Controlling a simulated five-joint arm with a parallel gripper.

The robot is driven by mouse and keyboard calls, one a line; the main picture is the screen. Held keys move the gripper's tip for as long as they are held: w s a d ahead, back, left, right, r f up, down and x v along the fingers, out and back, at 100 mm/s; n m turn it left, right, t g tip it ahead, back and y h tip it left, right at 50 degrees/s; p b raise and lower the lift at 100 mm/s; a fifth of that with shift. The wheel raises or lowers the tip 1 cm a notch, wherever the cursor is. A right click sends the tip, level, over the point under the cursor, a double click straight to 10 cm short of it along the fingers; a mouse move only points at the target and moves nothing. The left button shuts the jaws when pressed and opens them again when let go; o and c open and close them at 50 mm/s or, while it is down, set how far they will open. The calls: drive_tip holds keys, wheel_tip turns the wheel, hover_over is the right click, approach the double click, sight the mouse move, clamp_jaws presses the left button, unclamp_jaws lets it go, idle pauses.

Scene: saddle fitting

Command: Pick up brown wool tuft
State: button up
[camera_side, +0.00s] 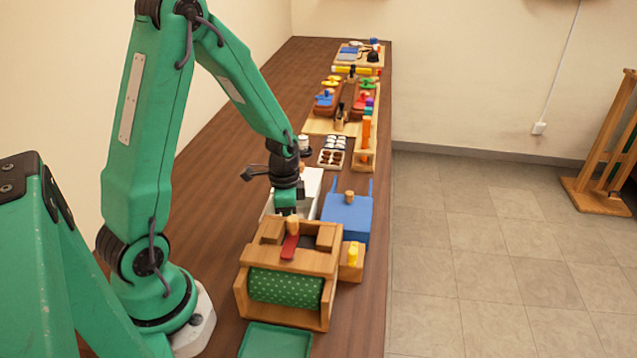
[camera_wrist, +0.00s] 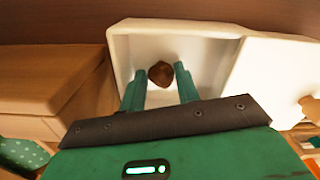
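The brown wool tuft (camera_wrist: 161,73) is a small dark brown ball. In the wrist view it lies inside a white open box (camera_wrist: 208,54). My gripper (camera_wrist: 160,80) is open, with one green finger on each side of the tuft and a gap to each. I cannot tell how high the fingertips are above it. In the side view my gripper (camera_side: 287,205) points down over the white box (camera_side: 312,183), behind the wooden frame. The tuft is hidden there.
A wooden frame (camera_side: 330,282) with a green dotted roll stands close in front of my gripper. A blue box (camera_side: 347,217) stands to the right. A green tray (camera_side: 275,343) lies at the front. Bare tabletop (camera_side: 215,185) lies to the left.

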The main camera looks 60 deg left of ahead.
idle(0.5)
drive_tip(key=c, duration=0.6)
drive_tip(key=shift+r, duration=5)
